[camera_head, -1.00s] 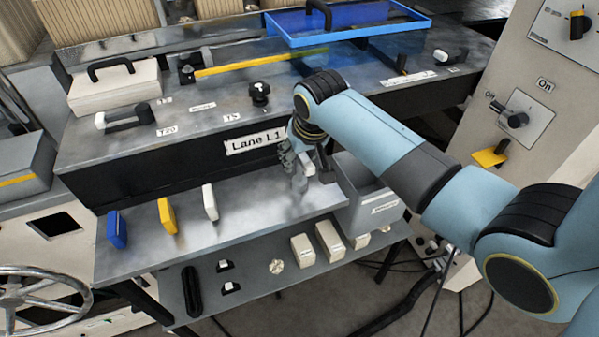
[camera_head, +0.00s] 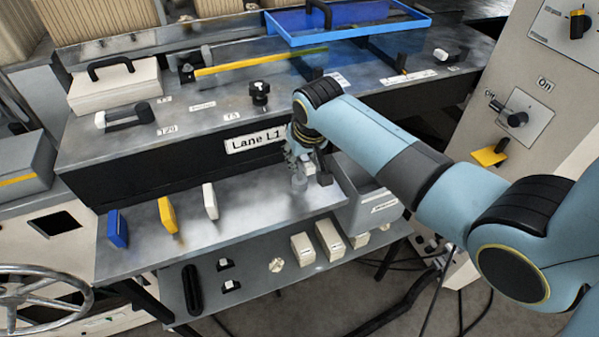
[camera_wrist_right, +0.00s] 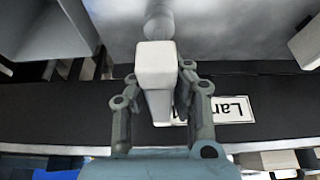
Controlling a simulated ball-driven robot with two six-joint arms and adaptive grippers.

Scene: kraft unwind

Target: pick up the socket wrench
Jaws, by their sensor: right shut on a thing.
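The socket wrench shows in the right wrist view as a pale block-like handle (camera_wrist_right: 156,62) with a grey rounded end (camera_wrist_right: 159,20) beyond it. My right gripper (camera_wrist_right: 158,78) is shut on the pale handle, one finger on each side. In the head view my right gripper (camera_head: 304,164) is over the right part of the lower metal shelf, in front of the Lane L1 label. The wrench's grey end (camera_head: 299,184) hangs below the fingers. I cannot tell whether it touches the shelf. My left gripper is not in view.
A grey bin (camera_head: 378,205) stands close on the right of the gripper. The dark machine front with its Lane L1 label (camera_head: 254,141) is just behind. Blue (camera_head: 117,229), yellow (camera_head: 167,215) and white (camera_head: 210,202) pieces stand on the left. The shelf middle is clear.

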